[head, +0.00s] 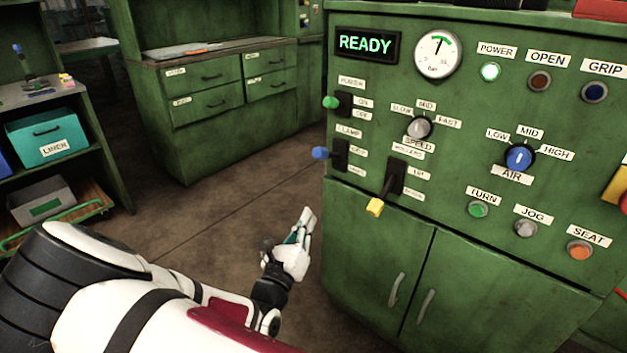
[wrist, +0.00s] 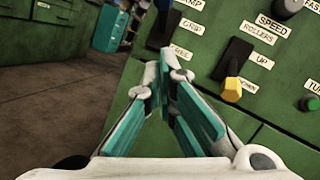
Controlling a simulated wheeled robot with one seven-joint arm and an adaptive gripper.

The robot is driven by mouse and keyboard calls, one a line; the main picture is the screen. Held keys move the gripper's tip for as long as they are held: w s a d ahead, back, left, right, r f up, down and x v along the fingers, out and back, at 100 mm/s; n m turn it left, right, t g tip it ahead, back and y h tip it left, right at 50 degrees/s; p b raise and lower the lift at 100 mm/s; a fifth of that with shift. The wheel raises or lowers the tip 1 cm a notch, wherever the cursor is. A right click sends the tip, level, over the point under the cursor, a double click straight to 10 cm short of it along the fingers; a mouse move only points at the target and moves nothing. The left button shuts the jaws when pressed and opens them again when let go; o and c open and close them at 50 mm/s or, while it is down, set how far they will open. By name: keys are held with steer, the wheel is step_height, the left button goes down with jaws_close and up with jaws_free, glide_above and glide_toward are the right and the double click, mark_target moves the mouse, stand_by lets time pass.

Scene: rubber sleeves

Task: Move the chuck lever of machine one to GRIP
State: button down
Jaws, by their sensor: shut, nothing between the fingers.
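The green machine (head: 460,150) fills the right of the head view. Its lever with a blue knob (head: 320,153) sits under a CLAMP label on the left of the panel. The small labels beside it read GRIP above and FREE below in the wrist view, where part of its dark slot (wrist: 161,27) shows. In the head view the knob sticks out level with the upper label. My gripper (head: 307,219) is below this lever, left of the cabinet doors, apart from it. In the wrist view its fingers (wrist: 173,72) are shut and empty.
A green-knobbed POWER lever (head: 331,102) is above, and a yellow-knobbed ROLLERS lever (head: 375,207), pointing down, is to the right. The display (head: 366,44) reads READY; the POWER lamp (head: 490,71) is lit. Open floor (head: 235,200) lies left of the machine.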

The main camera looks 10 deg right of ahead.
mark_target(329, 155)
steer(key=a+r+b+x, duration=0.1)
steer(key=b+x, duration=0.3)
steer(key=x, duration=0.8)
steer(key=shift+w+r, duration=0.4)
steer(key=shift+r, duration=0.45)
steer(key=shift+d+r+p, duration=0.1)
steer(key=shift+p, duration=0.2)
